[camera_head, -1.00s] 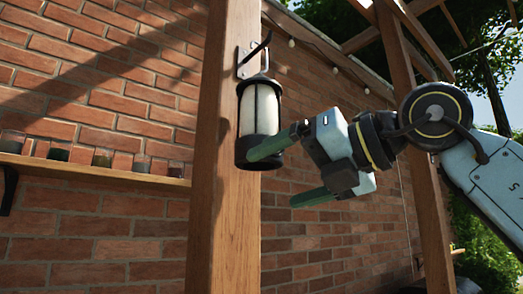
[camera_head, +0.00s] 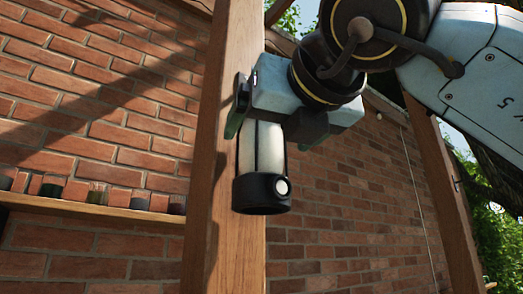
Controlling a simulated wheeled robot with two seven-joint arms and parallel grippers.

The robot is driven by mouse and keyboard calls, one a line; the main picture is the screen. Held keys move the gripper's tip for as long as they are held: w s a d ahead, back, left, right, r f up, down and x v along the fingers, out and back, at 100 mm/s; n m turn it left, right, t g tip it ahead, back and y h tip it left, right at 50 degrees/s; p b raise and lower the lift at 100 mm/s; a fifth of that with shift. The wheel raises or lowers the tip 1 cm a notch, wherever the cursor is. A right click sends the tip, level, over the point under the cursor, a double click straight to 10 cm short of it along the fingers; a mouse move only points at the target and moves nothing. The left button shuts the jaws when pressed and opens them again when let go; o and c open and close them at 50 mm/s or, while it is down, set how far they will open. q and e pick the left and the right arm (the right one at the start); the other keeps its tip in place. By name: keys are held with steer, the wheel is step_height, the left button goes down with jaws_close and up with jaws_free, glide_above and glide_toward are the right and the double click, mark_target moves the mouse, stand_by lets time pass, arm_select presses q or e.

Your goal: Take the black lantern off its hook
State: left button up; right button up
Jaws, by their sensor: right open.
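The black lantern (camera_head: 261,180) with its pale glass hangs upright against the wooden post. Its black base with a small bright round spot shows. Its top and the hook are hidden behind my right gripper (camera_head: 262,112). My right gripper is open at the lantern's upper part, with one green finger showing at the left beside the post. The other finger is mostly hidden, and I cannot tell whether either finger touches the lantern. My left gripper is not in view.
The wooden post (camera_head: 222,240) stands directly behind and left of the lantern. A wall shelf (camera_head: 60,207) with several small glass jars runs along the brick wall at the left. A second post (camera_head: 445,200) stands at the right. The space below the lantern is clear.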

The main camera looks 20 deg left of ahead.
steer(key=shift+w+a, duration=0.3)
steer(key=shift+w, duration=0.1)
steer(key=p+x, duration=0.2)
steer(key=x, duration=0.1)
steer(key=shift+w+a, duration=0.15)
steer(key=shift+w, duration=0.25)
steer(key=shift+w+a+f+p, duration=0.1)
steer(key=shift+w+a+p, duration=0.2)
steer(key=shift+p, duration=0.05)
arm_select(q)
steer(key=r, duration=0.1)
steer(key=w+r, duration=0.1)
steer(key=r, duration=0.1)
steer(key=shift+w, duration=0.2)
arm_select(e)
steer(key=shift+s, duration=0.1)
steer(key=c, duration=1.4)
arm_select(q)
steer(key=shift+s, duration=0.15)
arm_select(e)
steer(key=shift+o, duration=0.2)
steer(key=shift+d+r, duration=0.1)
steer(key=shift+r, duration=0.1)
